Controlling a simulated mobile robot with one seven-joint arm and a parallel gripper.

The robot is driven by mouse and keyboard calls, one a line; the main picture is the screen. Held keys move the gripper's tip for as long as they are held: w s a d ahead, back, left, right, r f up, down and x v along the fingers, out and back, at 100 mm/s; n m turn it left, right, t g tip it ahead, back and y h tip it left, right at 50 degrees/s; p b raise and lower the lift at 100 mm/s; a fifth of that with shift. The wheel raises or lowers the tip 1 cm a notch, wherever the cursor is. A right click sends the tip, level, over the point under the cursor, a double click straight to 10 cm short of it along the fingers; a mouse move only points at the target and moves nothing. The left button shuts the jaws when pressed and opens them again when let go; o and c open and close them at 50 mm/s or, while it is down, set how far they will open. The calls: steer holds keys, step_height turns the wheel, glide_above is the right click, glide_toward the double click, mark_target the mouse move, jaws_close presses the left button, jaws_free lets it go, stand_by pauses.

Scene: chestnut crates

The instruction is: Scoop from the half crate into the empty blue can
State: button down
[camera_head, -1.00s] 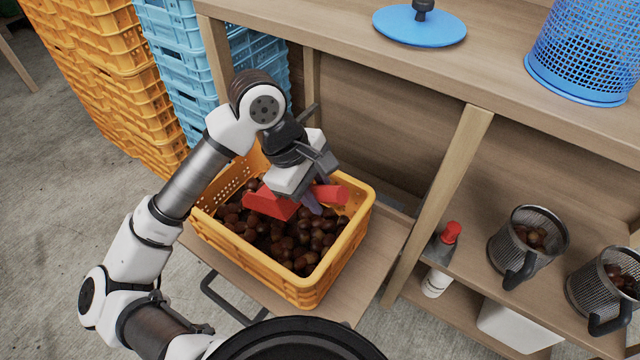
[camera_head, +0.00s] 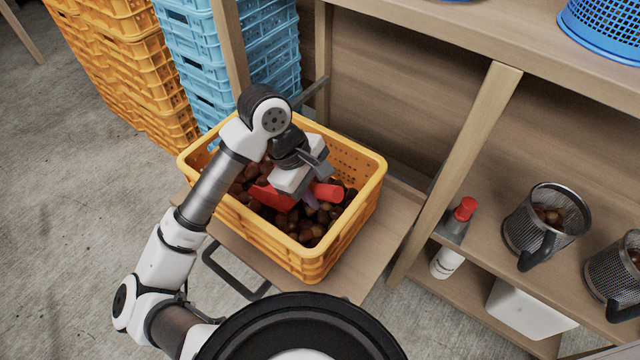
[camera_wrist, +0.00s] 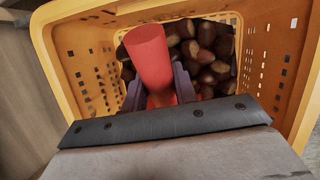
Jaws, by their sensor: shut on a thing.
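My gripper (camera_head: 311,196) is shut on the handle of a red scoop (camera_head: 272,197), low inside the yellow half crate (camera_head: 272,245). The scoop's bowl is among the brown chestnuts (camera_head: 306,232) and partly hidden by my gripper; I cannot tell how much it holds. In the wrist view the red handle (camera_wrist: 149,52) stands up between the dark fingers, with chestnuts (camera_wrist: 205,50) behind it. A blue perforated can (camera_head: 608,30) stands on the counter at the top right, cut off by the frame; its inside is out of view.
The crate rests on a pull-out wooden board (camera_head: 385,225). A wooden post (camera_head: 465,160) stands to its right. Yellow (camera_head: 125,60) and blue crates (camera_head: 205,60) are stacked behind left.

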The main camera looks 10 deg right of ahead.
steer(key=shift+t+y, duration=0.6)
steer(key=shift+w+a+f, duration=0.35)
steer(key=shift+w+a, duration=0.45)
steer(key=shift+w+a+f, duration=0.35)
steer(key=shift+w+a, duration=0.4)
steer(key=shift+a, duration=0.05)
steer(key=shift+t+y, duration=0.3)
steer(key=r+p, duration=0.1)
steer(key=r, duration=0.2)
steer(key=r+p, duration=0.1)
steer(key=r, duration=0.2)
steer(key=r+p, duration=0.1)
steer(key=r, duration=0.3)
steer(key=shift+s+d+p, duration=0.35)
steer(key=shift+s+d, duration=0.05)
steer(key=shift+t+y, duration=0.3)
steer(key=shift+t, duration=0.1)
steer(key=s+d+r, duration=0.2)
steer(key=r, duration=0.1)
steer(key=shift+s+d, duration=0.1)
steer(key=shift+d, duration=0.05)
steer(key=shift+s+d+r+t+y+p, duration=0.3)
steer(key=shift+s+d+r+p, duration=0.2)
steer(key=shift+s+d+r, duration=0.45)
steer(key=shift+a, duration=0.1)
